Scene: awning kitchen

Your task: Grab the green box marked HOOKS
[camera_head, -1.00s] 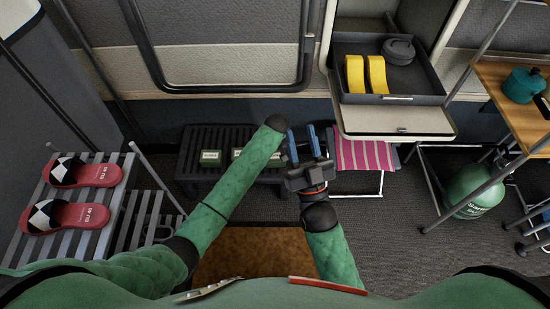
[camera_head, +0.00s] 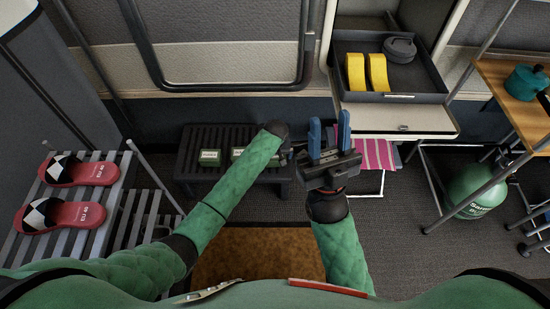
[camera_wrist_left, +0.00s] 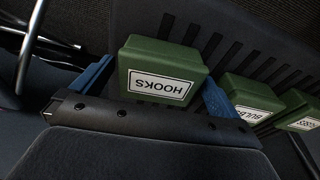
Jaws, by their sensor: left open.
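The green box marked HOOKS (camera_wrist_left: 165,70) shows in the left wrist view, its label upside down. It sits on a dark slatted surface. My left gripper (camera_wrist_left: 157,88) is open, with one blue finger at each side of the box. Contact with the fingers cannot be told. My right gripper (camera_head: 329,140) is open and empty, to the right of the dark slatted bench (camera_head: 190,172).
A green box marked BULBS (camera_wrist_left: 252,98) and another green box (camera_wrist_left: 300,112) stand in a row beside HOOKS. My right gripper is close to my left wrist. A cabinet with an open drawer (camera_head: 405,99) and a striped pink cloth (camera_head: 376,153) are at right.

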